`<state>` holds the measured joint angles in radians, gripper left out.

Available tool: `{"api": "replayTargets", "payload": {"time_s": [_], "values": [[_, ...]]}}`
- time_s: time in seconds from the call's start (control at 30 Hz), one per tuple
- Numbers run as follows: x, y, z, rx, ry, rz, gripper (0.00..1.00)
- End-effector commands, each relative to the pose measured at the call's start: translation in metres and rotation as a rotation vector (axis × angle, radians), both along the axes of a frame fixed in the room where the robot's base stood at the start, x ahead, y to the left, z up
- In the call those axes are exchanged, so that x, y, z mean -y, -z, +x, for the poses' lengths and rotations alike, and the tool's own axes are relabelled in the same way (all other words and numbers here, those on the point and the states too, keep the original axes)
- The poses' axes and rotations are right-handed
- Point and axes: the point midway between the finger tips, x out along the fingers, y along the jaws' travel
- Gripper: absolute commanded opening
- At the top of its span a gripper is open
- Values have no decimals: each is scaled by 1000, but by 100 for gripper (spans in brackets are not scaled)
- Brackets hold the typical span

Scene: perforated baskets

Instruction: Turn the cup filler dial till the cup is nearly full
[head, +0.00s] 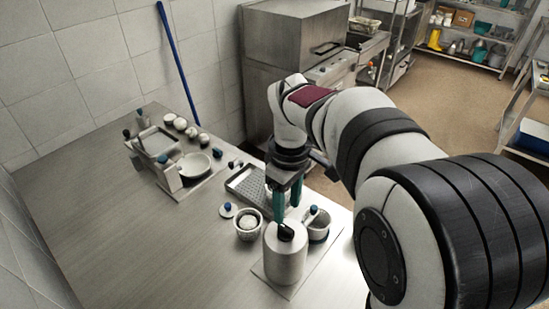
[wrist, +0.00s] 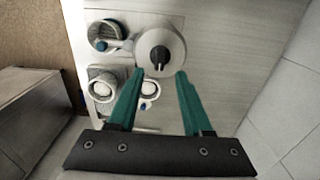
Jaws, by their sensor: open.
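The cup filler (head: 284,263) is a pale upright cylinder at the front edge of the group, also seen from above in the wrist view (wrist: 172,38). A black dial (head: 286,233) with a raised grip sits on its top; the wrist view shows the dial (wrist: 159,55) from above. My gripper (head: 287,205) points down with green fingers just above the dial. In the wrist view its open, empty fingers (wrist: 160,73) lie to either side of and below the dial, not visibly touching it. A round white-topped vessel (wrist: 103,90), possibly the cup, stands by the grated tray; its fill level is unclear.
A perforated basket (head: 247,234) with a white item stands left of the filler. Another (head: 318,236), holding a blue-ended item, stands right. The grated tray (head: 240,180) lies behind. A device with a pale dish (head: 195,166) stands farther left. The left counter is clear.

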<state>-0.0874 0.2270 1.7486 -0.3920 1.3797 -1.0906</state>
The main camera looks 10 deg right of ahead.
Motion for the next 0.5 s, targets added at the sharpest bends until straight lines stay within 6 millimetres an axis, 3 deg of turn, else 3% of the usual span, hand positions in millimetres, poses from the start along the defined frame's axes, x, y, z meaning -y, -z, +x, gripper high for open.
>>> {"api": "replayTargets", "payload": {"time_s": [0.1, 0.2, 0.5], "values": [[0, 31, -1, -4, 0, 0, 50], [0, 49, -1, -3, 1, 0, 50], [0, 65, 0, 1, 2, 1, 50]]}}
